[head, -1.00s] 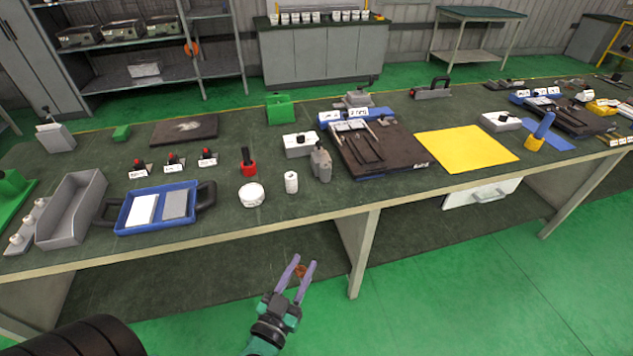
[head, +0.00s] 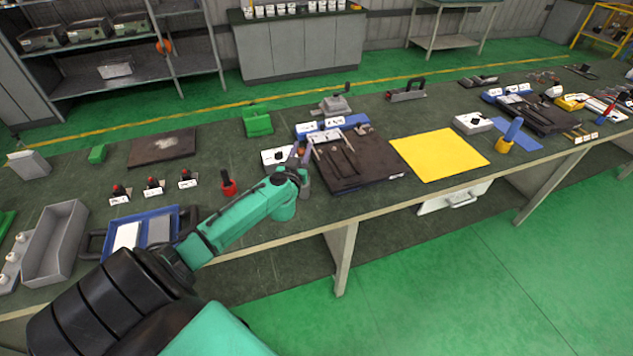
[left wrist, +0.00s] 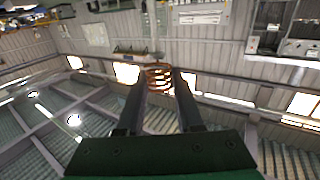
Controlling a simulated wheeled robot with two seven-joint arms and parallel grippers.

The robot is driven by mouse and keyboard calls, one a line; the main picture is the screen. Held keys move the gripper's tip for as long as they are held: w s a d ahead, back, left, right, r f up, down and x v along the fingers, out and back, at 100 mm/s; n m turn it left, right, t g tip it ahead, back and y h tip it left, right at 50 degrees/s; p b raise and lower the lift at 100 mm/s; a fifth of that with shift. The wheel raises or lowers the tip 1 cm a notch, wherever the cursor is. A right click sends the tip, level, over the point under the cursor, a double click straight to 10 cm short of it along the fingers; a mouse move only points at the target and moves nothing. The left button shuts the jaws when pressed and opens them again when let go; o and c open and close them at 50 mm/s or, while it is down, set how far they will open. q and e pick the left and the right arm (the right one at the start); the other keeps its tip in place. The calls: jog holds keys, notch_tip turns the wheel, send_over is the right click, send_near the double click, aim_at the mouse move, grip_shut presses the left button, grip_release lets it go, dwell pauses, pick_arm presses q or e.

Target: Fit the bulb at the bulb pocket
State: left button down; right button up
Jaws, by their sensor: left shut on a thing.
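My left gripper (head: 299,153) is above the front half of the bench, by the left edge of a dark board (head: 372,165). Its fingers are partly hidden behind my wrist in the head view. In the left wrist view the gripper (left wrist: 159,82) is shut on an orange copper-coloured coil (left wrist: 159,72), held at the fingertips. The coil is hard to see in the head view. Nothing in view is clearly a glass bulb, and I cannot tell which part is the bulb pocket. My right gripper is not in view.
Red-and-black switches (head: 153,187), a blue tray (head: 173,216) and a grey bin (head: 68,232) are to the left. A yellow mat (head: 440,154) lies bare to the right.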

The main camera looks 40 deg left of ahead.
pick_arm(q)
jog(key=shift+w+a+r, duration=0.2)
jog(key=shift+w+r, duration=0.05)
jog(key=shift+r, duration=0.2)
jog(key=shift+r+p, duration=0.2)
jog(key=shift+p, duration=0.3)
notch_tip(320, 180, down, 6)
jog(key=b, duration=0.3)
jog(key=shift+f+b, duration=0.15)
jog(key=shift+b, duration=0.25)
jog(key=shift+p, duration=0.45)
jog(key=shift+p, duration=0.4)
